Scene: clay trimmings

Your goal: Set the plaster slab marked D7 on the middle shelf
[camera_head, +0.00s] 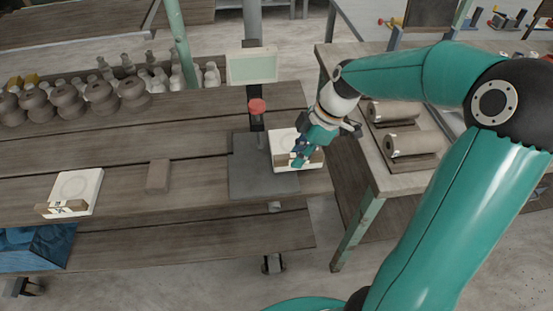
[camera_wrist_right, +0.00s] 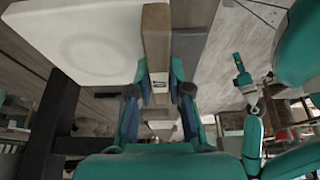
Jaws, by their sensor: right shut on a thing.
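A pale square slab (camera_head: 284,138) with a round recess and a wooden strip along one edge is in my right gripper (camera_head: 304,160). The gripper is shut on the strip; the slab also fills the upper left of the right wrist view (camera_wrist_right: 85,38). A small label on the strip (camera_wrist_right: 158,82) is too small to read. The slab overlaps a dark grey plate (camera_head: 258,182) in the picture; I cannot tell whether they touch. A similar slab (camera_head: 75,186) lies on the bench at left, its marking unreadable. My left gripper (camera_wrist_right: 247,85) appears small in the wrist view, its jaws unclear.
A post with a red knob (camera_head: 257,106) and a pale green panel (camera_head: 252,66) stands behind the plate. A brown block (camera_head: 158,176) lies on the bench (camera_head: 120,208). Clay pots (camera_head: 66,100) line the back left. A side table at right holds clay rolls (camera_head: 408,144).

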